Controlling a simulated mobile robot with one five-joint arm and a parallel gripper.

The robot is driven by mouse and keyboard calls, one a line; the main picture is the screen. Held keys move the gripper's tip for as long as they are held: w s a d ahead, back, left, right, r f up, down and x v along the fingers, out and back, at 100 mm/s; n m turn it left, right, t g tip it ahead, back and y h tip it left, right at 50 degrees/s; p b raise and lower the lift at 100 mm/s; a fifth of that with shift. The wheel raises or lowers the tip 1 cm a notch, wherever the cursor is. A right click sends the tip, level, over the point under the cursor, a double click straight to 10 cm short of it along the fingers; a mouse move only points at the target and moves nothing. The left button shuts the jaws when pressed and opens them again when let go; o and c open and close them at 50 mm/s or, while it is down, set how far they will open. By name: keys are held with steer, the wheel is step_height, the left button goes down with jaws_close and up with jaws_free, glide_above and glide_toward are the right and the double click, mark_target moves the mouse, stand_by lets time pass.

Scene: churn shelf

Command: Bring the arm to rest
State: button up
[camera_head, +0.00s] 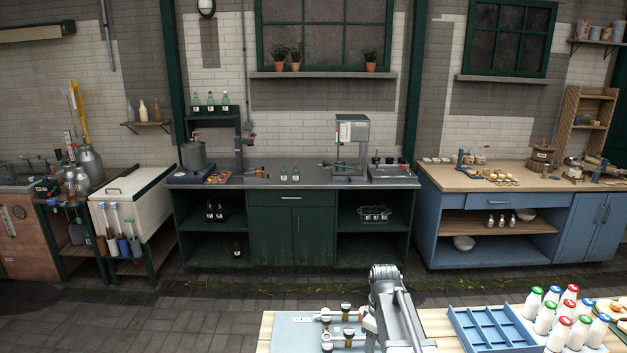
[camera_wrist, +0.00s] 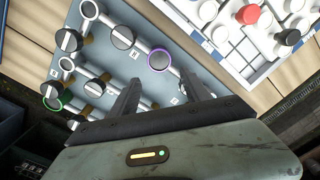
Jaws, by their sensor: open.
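My gripper (camera_wrist: 165,88) shows in the wrist view with its two dark fingers apart and nothing between them. It is over a blue-grey panel (camera_wrist: 112,52) that carries pale pipes and round dark knobs (camera_wrist: 122,37). One round fitting has a purple ring (camera_wrist: 160,59). It lies just beyond the fingertips, and I cannot tell whether anything touches it. In the head view my arm (camera_head: 392,308) rises at the front edge of the picture, beside the same panel (camera_head: 290,332). My gripper cannot be made out there.
A white gridded tray with a red piece (camera_wrist: 247,14) lies beyond the panel. A blue crate (camera_head: 490,328) and several capped milk bottles (camera_head: 563,332) stand right of my arm. Open paved floor (camera_head: 200,300) separates this bench from the green cabinet (camera_head: 292,228) and blue cabinet (camera_head: 490,205).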

steer(key=s+a+m, duration=0.1)
steer(key=s+m, duration=0.9)
steer(key=shift+s+a+f, duration=0.2)
steer(key=shift+s, duration=0.2)
stand_by(1.2)
